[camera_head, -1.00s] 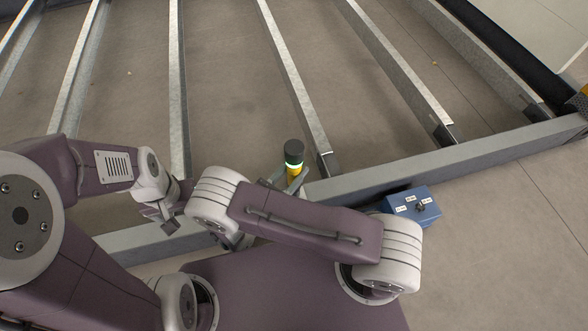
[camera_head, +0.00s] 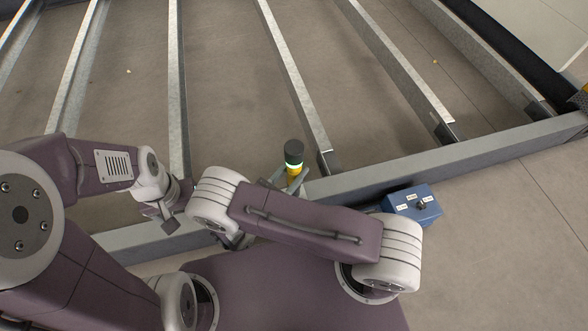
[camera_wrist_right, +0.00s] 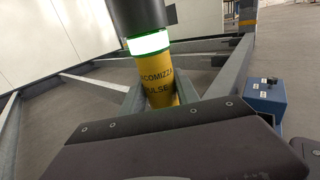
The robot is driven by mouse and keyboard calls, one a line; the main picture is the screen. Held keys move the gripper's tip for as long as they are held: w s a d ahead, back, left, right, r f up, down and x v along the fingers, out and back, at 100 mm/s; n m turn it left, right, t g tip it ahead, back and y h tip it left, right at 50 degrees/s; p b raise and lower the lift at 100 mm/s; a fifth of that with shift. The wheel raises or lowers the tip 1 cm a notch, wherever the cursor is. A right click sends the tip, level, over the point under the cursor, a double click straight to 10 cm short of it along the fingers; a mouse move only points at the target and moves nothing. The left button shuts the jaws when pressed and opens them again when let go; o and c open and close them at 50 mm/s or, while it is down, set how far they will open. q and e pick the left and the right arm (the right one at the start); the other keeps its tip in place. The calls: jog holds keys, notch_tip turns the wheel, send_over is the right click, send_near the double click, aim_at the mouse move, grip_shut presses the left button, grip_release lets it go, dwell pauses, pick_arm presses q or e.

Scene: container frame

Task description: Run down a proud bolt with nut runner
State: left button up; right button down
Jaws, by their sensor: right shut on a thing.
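The nut runner (camera_head: 293,160) has a yellow body, a black top and a glowing white-green ring. It stands roughly upright at the frame's front rail in the head view. It also fills the upper middle of the right wrist view (camera_wrist_right: 158,85), with dark lettering on the yellow. My right gripper (camera_head: 288,182) is shut on its yellow body. My left gripper (camera_head: 162,217) hangs empty near the front rail, to the left; its finger gap is unclear. The bolt and the runner's lower end are hidden in both views.
The container frame's front rail (camera_head: 460,155) runs across the view, with several metal cross members (camera_head: 290,70) going away from it. Bare floor shows between them. A blue box (camera_head: 412,203) with white labels and a dark knob sits against the rail, right of my right arm.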

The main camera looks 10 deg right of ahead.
aim_at(290, 167)
jog(key=shift+f, duration=0.3)
jog(key=shift+p, duration=0.35)
dwell(1.4)
jog(key=shift+r, duration=0.1)
notch_tip(290, 167, up, 5)
jog(key=p, duration=0.5)
dwell(0.5)
